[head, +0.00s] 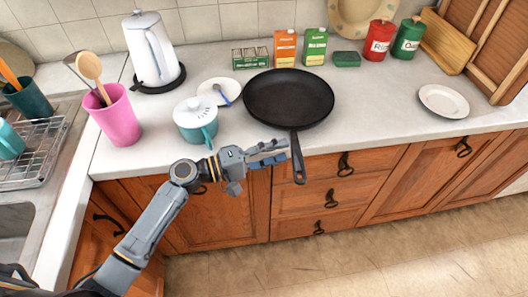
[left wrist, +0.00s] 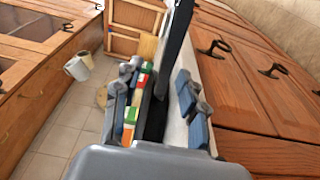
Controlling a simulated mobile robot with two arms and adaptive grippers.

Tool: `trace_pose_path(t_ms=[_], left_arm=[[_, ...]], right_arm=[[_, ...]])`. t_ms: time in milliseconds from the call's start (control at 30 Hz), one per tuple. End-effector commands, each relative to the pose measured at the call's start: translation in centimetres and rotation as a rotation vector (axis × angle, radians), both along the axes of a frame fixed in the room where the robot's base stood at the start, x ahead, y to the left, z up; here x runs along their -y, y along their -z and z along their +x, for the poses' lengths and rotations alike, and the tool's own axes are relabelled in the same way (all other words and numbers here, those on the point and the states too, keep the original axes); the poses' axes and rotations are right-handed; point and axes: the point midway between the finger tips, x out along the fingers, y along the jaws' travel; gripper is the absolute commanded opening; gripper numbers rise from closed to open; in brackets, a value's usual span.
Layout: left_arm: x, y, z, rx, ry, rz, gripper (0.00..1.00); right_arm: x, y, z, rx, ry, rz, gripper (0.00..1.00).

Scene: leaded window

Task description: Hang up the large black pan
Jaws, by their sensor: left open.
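The large black pan (head: 288,98) lies flat on the counter, and its handle (head: 298,160) sticks out past the front edge. My left gripper (head: 276,153) is open and empty in front of the counter edge, with its blue-padded fingertips just left of the handle. In the left wrist view, the dark handle (left wrist: 177,45) shows in the gap between the two spread fingers of my left gripper (left wrist: 158,98). I cannot tell whether the fingertips touch it. My right gripper is not in view. No hook or hanging rail is visible.
A teal pot (head: 196,122) with a white lid stands left of the pan, beside a small plate (head: 219,91). A pink utensil cup (head: 115,114) and white kettle (head: 152,52) stand farther left. Boxes and tins line the back. The counter right of the pan is mostly clear around a white plate (head: 443,101).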

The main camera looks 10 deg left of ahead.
Motion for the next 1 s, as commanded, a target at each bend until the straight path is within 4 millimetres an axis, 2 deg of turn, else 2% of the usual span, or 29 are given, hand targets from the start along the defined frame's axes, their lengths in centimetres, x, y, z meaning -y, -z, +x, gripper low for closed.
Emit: trace_pose_path(t_ms=[100, 400, 600, 900, 933, 1000], left_arm=[[1.3, -0.2, 0.7, 0.000, -0.001, -0.001, 0.41], [3.9, 0.1, 2.2, 0.001, -0.002, 0.000, 0.41], [4.7, 0.1, 2.5, -0.001, -0.001, 0.000, 0.41], [4.8, 0.1, 2.6, 0.000, -0.002, 0.001, 0.41], [4.8, 0.1, 2.6, 0.000, -0.002, 0.001, 0.37], [4.8, 0.1, 2.6, 0.000, -0.002, 0.001, 0.23]], right_arm=[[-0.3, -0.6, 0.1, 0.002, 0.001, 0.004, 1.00], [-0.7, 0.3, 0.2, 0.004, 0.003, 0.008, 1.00], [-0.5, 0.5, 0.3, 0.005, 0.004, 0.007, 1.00], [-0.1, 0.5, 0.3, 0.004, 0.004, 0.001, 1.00], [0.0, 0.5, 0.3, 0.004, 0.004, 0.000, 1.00], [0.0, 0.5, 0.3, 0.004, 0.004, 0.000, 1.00]])
